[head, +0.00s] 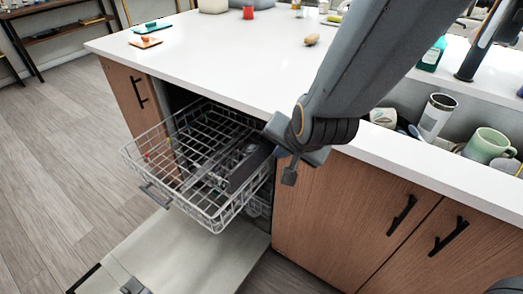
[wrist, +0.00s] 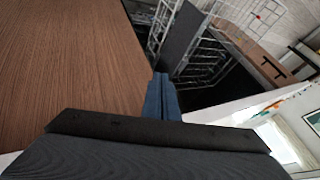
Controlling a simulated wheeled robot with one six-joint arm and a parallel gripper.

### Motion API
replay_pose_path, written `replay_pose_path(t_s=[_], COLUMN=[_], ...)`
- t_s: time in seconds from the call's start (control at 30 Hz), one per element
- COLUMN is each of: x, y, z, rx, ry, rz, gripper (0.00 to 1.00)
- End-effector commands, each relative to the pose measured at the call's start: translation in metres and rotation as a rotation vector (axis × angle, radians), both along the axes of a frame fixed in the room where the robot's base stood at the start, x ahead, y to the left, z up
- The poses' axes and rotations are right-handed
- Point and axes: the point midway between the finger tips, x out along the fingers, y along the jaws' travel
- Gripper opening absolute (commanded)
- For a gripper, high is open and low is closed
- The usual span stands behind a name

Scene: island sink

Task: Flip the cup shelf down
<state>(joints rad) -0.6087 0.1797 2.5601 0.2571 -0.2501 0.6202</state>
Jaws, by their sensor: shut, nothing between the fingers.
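The dishwasher's upper wire rack (head: 150,157) is pulled out under the counter. A dark grey panel (head: 248,166), which looks like the cup shelf, stands raised along the rack's right side, partly hidden by my arm. It also shows in the wrist view as a dark panel (wrist: 181,36) beside the white wires (wrist: 205,58). My gripper (head: 289,177) is just right of the rack, in front of the wooden cabinet. Its fingers (wrist: 161,98) are shut and empty. I see no clear contact between them and the panel.
The dishwasher door (head: 170,252) hangs open below the rack. The white counter (head: 215,62) lies above and behind. Wooden cabinet doors (head: 345,215) with black handles are close on the right. The sink (head: 465,115) holds several cups. Floor to the left is clear.

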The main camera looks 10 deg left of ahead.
Motion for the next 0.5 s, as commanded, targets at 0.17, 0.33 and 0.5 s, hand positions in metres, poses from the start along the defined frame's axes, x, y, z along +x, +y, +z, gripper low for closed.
replay_pose_path(t_s=[0.17,0.33,0.5], x=[0.004,0.016,0.03], y=[0.002,0.008,0.016], z=[-0.007,-0.027,-0.047], rx=[-0.001,-0.002,-0.003], ry=[0.001,0.001,0.004], rz=[0.001,0.0,0.0], gripper=[0.0,0.0,0.0])
